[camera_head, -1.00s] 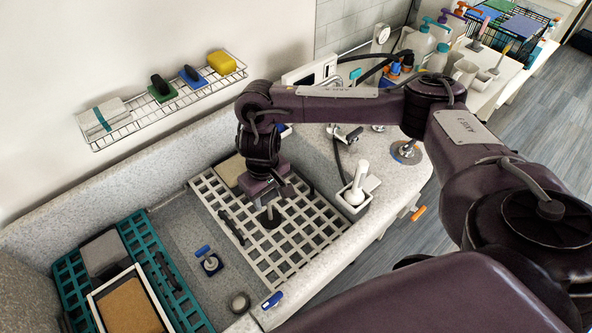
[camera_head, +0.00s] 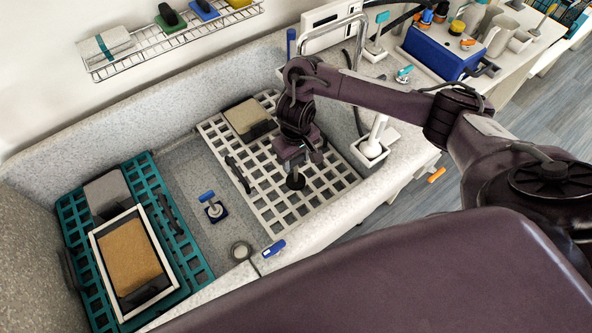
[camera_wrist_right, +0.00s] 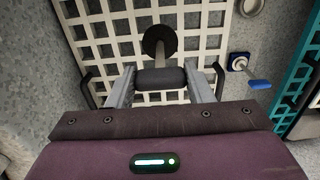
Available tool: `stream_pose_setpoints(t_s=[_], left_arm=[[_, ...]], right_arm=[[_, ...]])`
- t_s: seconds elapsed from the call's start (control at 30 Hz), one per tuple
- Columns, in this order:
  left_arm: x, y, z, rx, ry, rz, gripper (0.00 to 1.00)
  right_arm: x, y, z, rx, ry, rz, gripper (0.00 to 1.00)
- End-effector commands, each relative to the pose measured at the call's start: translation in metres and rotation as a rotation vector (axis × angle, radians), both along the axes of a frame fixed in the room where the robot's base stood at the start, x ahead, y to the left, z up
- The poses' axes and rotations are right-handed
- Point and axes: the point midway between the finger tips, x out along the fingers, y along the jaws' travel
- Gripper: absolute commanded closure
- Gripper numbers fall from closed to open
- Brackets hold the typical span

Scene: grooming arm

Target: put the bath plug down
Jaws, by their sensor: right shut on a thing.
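The bath plug (camera_head: 296,181) is a black round disc on a short grey stem. It hangs below my right gripper (camera_head: 295,165), over the middle of the white slatted grid (camera_head: 262,208) in the tub. In the right wrist view the plug's disc (camera_wrist_right: 160,40) shows in front of my right gripper (camera_wrist_right: 161,78), whose two grey fingers are shut on a dark block at the plug's stem. I cannot tell whether the disc touches the grid. My left gripper is not in view.
A beige block (camera_head: 247,117) lies at the grid's back. A teal rack (camera_head: 197,262) with a framed brown pad (camera_head: 130,255) is at the left. A white holder (camera_head: 371,153) stands on the right ledge.

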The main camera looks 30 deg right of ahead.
Motion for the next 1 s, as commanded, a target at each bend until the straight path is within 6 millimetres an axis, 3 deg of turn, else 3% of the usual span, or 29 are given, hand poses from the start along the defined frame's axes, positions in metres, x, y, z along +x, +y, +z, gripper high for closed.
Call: stream_pose_setpoints(t_s=[0.33, 0.77, 0.8, 0.93, 1.0], left_arm=[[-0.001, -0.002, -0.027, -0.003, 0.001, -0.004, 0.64], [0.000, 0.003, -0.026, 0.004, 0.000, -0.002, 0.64], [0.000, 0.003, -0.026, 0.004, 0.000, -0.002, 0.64], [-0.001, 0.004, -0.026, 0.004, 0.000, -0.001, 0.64], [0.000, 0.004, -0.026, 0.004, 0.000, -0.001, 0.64]], right_arm=[[-0.001, 0.001, -0.043, 0.002, 0.002, -0.002, 0.89], [0.000, 0.000, -0.046, 0.000, 0.000, 0.000, 0.89], [0.000, 0.000, -0.046, 0.000, 0.000, 0.000, 0.49], [0.000, 0.000, -0.046, 0.000, 0.000, 0.000, 0.32], [0.000, 0.000, -0.046, 0.000, 0.000, 0.000, 0.31]])
